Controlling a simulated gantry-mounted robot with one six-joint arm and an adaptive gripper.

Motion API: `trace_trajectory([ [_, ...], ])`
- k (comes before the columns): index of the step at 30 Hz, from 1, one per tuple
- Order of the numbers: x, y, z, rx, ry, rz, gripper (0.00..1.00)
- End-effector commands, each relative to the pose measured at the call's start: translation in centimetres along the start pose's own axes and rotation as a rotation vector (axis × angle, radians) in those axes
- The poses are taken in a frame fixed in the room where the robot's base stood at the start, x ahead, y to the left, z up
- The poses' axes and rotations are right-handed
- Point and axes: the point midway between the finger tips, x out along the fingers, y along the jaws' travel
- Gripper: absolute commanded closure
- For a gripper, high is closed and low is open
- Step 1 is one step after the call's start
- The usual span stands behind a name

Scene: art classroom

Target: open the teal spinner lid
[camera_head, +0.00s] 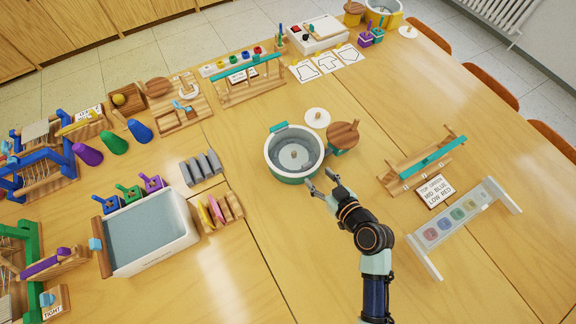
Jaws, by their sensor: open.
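The teal spinner (284,176) is a round white tub with a teal base, standing near the middle of the table. A teal tab (279,127) sticks up at its back left rim. Its top shows a grey-blue round surface with a pale knob at the centre. I cannot tell whether this is a see-through lid or the inside of the tub. My gripper (322,186) is open and empty, just off the tub's front right side. I cannot tell whether it touches the tub.
A white disc (317,118) and a round wooden piece (343,134) lie close behind and right of the tub. A wooden rack with a teal bar (428,160) stands to the right. A water bin (150,237) stands at left. The table in front is clear.

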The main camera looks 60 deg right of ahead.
Motion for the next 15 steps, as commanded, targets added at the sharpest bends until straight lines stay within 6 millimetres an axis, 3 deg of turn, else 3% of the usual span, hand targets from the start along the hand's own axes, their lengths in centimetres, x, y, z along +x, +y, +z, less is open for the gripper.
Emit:
trace_trajectory([
  [5,1.1,-0.1,0.2,-0.002,0.000,-0.003,0.40],
  [15,7.0,-0.1,0.2,-0.003,-0.001,-0.004,0.40],
])
